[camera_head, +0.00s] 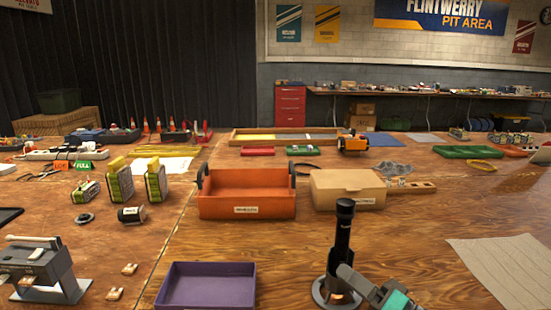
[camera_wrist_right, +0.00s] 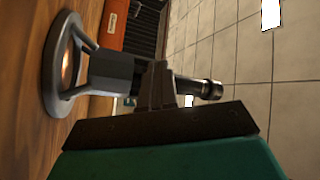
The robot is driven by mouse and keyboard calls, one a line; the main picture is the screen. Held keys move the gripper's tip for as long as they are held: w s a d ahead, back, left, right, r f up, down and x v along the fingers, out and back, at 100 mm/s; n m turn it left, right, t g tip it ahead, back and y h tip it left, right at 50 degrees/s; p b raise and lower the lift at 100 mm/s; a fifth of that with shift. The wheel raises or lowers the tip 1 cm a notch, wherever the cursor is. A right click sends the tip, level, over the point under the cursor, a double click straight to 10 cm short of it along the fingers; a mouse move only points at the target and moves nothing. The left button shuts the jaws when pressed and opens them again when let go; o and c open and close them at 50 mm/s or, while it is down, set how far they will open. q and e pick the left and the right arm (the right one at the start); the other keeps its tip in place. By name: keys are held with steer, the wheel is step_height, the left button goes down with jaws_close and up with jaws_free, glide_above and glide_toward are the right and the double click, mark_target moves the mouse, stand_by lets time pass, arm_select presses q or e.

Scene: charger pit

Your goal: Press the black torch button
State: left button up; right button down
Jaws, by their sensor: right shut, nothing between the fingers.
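The black torch (camera_head: 343,230) stands upright in a grey ring-footed stand (camera_head: 320,293) near the front of the table, right of centre. A warm glow shows inside the stand's foot. In the right wrist view the torch (camera_wrist_right: 206,89) lies sideways across the picture, with the stand (camera_wrist_right: 52,85) at left. My right gripper (camera_head: 342,268) comes in from the lower right, shut and empty, its tips at the torch's lower body. In the wrist view its fingers (camera_wrist_right: 158,82) overlap the torch; I cannot tell whether they touch. The button is not clearly visible. My left gripper is not in view.
A purple tray (camera_head: 210,266) stands left of the torch. An orange bin (camera_head: 247,208) and a cardboard box (camera_head: 347,188) stand behind. A grey device (camera_head: 48,268) is at far left. A pale ribbed mat (camera_head: 505,270) lies at right, with bare wood between it and the torch.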

stand_by(0.5)
steer(key=shift+s+p, duration=0.65)
steer(key=shift+s, duration=0.3)
steer(key=shift+s+p, duration=0.65)
steer(key=shift+p, duration=0.05)
steer(key=s+p, duration=0.2)
steer(key=s, duration=0.1)
steer(key=shift+s+d+r, duration=0.1)
steer(key=shift+s, duration=0.1)
steer(key=shift+s+p, duration=0.3)
steer(key=shift+s, duration=0.4)
